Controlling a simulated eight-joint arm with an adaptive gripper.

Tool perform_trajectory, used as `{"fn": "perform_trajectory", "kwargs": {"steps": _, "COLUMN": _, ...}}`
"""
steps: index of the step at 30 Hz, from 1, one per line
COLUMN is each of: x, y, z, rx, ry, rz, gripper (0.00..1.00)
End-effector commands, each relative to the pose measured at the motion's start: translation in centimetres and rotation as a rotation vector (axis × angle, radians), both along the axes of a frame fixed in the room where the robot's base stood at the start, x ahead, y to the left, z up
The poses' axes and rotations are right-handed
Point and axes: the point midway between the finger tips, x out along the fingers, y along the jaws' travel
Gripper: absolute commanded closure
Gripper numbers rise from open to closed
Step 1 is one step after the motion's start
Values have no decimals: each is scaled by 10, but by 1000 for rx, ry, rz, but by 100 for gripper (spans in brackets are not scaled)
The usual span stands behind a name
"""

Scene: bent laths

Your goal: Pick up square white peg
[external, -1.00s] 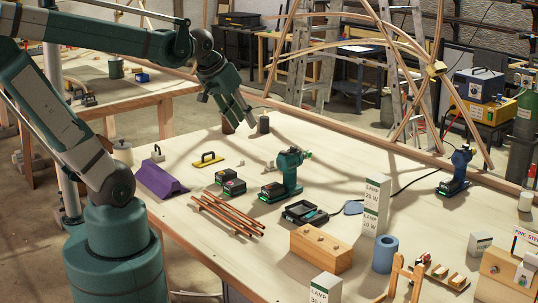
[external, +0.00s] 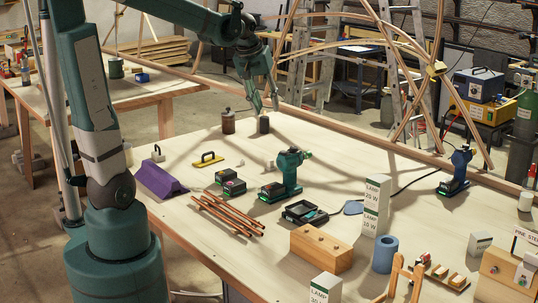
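A small pale block (external: 270,163) lies on the table left of the upright teal drill. It may be the square white peg, but it is too small here to be sure of its shape. My gripper (external: 266,107) is at the far side of the table, pointing down, well behind that block. Its fingers look apart, with nothing visible between them. It hangs just above a dark, short cylinder (external: 264,125); I cannot tell whether they touch.
A brown bottle (external: 228,122) stands left of the dark cylinder. The back middle is fairly clear.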

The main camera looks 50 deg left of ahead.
Motion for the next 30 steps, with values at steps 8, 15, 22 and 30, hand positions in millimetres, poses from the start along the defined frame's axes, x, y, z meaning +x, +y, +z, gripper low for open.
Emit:
{"fn": "perform_trajectory", "kwargs": {"steps": 8, "x": 46, "y": 30, "z": -16, "rx": -36, "ry": 44, "rz": 110, "gripper": 70}}
{"fn": "perform_trajectory", "kwargs": {"steps": 15, "x": 82, "y": 56, "z": -35, "rx": -66, "ry": 81, "rz": 206, "gripper": 70}}
{"fn": "perform_trajectory", "kwargs": {"steps": 22, "x": 115, "y": 83, "z": -59, "rx": -93, "ry": 116, "rz": 299, "gripper": 70}}
{"fn": "perform_trajectory", "kwargs": {"steps": 30, "x": 151, "y": 117, "z": -92, "rx": -121, "ry": 156, "rz": 408, "gripper": 70}}
